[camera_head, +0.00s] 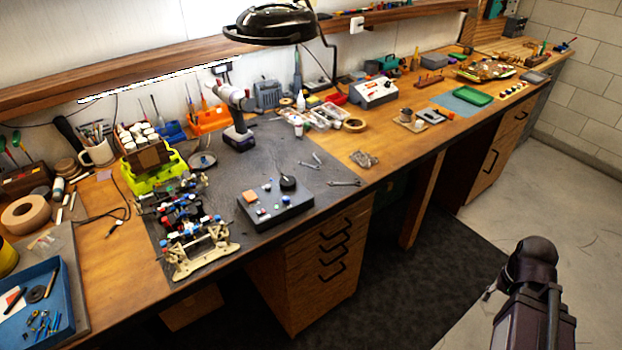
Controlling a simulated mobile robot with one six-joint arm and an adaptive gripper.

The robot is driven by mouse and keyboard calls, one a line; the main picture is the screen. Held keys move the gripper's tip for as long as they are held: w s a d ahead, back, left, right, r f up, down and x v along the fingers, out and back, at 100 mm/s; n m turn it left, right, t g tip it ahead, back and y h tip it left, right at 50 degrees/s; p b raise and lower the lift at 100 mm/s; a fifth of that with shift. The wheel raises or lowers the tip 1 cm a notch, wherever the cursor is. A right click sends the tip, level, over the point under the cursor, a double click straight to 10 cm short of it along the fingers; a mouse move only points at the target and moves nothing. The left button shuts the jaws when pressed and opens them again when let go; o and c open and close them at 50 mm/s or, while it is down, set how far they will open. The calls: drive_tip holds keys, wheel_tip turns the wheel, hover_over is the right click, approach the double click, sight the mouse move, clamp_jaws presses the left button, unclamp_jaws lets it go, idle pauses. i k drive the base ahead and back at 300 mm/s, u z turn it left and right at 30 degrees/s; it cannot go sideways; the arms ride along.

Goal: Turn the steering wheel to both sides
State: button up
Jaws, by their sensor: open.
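A racecar chassis (183,222) with blue, red and black parts and a pale front frame stands on the dark mat, left of centre. It has no clear steering wheel that I can make out. Right of it lies a flat dark control box (262,214) with small coloured buttons. A round black knob (288,183), possibly the steering wheel, sits at the box's far edge; its turn angle cannot be told. My arm rises at the lower right, over the floor, far from the box and chassis. My gripper cannot be made out.
A cordless drill (238,120), wrenches (343,183) and a green rack with white-capped bottles (153,170) surround the mat. A black lamp (270,24) hangs above the bench. A blue tray (62,322) is at the left. Drawers (325,265) stand below; the right floor is clear.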

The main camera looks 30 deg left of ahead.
sight(286, 181)
drive_tip(key=z, duration=0.2)
drive_tip(key=k, duration=1.25)
drive_tip(key=u, duration=1.3)
drive_tip(key=i, duration=0.95)
drive_tip(key=z, duration=0.1)
